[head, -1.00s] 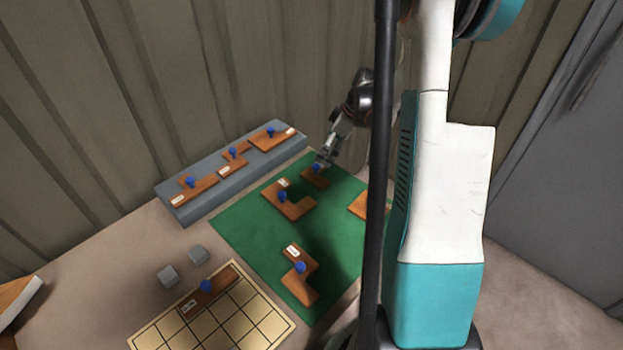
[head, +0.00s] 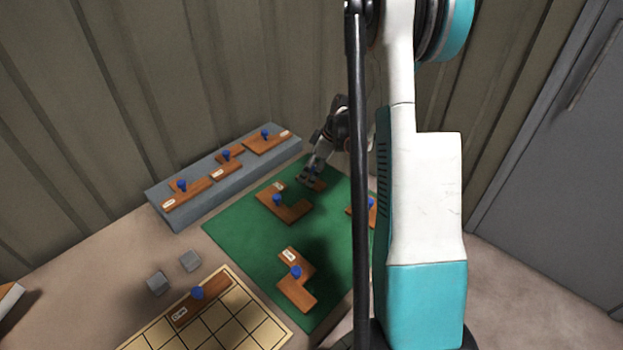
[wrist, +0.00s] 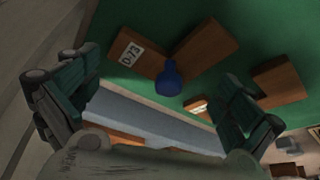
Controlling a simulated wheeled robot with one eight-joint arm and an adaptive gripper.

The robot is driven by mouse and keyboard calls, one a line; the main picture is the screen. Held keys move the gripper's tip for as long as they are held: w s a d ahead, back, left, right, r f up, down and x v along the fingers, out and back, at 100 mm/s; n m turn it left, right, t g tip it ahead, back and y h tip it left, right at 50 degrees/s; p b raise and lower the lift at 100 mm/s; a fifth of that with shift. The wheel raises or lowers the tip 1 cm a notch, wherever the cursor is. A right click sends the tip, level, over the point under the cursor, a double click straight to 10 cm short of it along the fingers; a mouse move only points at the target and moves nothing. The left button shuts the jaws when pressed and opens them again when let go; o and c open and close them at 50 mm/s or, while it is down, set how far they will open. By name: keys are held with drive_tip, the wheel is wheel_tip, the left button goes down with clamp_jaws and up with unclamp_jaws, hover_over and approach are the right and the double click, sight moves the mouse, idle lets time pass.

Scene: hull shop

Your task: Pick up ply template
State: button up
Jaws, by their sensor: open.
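Several brown ply templates with blue knobs are in view; which one the task means I cannot tell. My gripper (head: 309,175) is open at the far corner of the green mat, over a small template (head: 319,185) whose knob it hides in the head view. In the wrist view, my gripper (wrist: 160,80) has one finger on each side of a blue knob (wrist: 169,79). That knob belongs to an angled template (wrist: 207,50) labelled D-73. Whether the fingers touch the knob I cannot tell.
Other templates lie on the green mat (head: 240,225), one (head: 286,207) close to my gripper. A grey raised shelf (head: 190,212) bears several more. Two grey blocks (head: 157,283) and a gridded board (head: 225,325) with a template are nearer. A ribbed wall stands behind.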

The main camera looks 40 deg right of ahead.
drive_tip(key=c, duration=1.2)
drive_tip(key=shift+s+r, duration=0.1)
drive_tip(key=shift+s, duration=0.05)
drive_tip(key=c, duration=0.6)
